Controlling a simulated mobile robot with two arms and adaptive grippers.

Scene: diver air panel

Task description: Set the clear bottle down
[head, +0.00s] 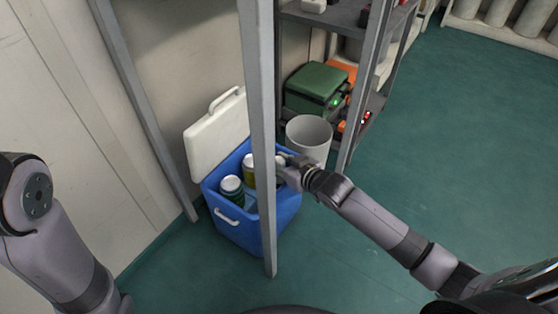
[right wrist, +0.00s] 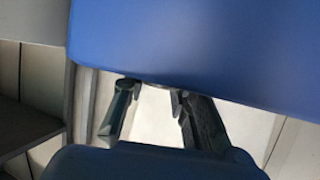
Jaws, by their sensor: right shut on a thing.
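My right gripper (head: 283,170) reaches into the open blue cooler (head: 238,232) from the right, partly hidden by the grey post. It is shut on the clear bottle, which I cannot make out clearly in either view. In the right wrist view the two dark fingers (right wrist: 152,92) point at a large blue surface (right wrist: 200,45), apparently the cooler, with a pale area between them. Inside the cooler stand a dark jar (head: 231,190) with a white lid and a yellowish jar (head: 249,172) with a white lid. My left arm shows at the left edge, its gripper out of frame.
The cooler's white lid (head: 215,140) stands open against the wall. A grey post (head: 262,110) rises in front of the cooler. A white bin (head: 309,137) stands behind it, beside a shelf with a green case (head: 316,85). The green floor at right is clear.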

